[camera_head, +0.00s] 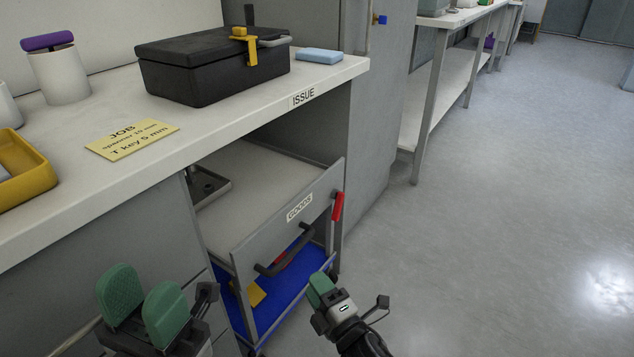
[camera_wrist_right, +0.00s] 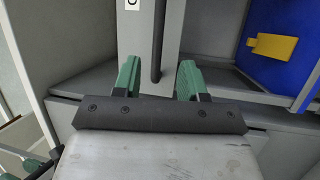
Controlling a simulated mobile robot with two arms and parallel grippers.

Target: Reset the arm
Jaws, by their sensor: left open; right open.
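My left gripper (camera_head: 143,298) is at the lower left of the head view, in front of the bench. Its two green finger pads stand apart with nothing between them. My right gripper (camera_head: 322,288) is just right of and below the dark handle (camera_head: 285,253) of an open drawer (camera_head: 265,235). In the right wrist view, the right gripper's green fingers (camera_wrist_right: 159,80) are wide apart. A dark bar (camera_wrist_right: 157,45), which looks like the drawer handle, shows between and beyond them. I cannot tell from this whether they touch it. Nothing is held.
The drawer sticks out from under the bench top (camera_head: 215,125), above a blue tray (camera_head: 290,285). On the bench are a black toolbox (camera_head: 205,75), a light blue block (camera_head: 319,56), a yellow job card (camera_head: 132,140) and a yellow tray (camera_head: 30,180). The floor (camera_head: 500,200) at right is clear.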

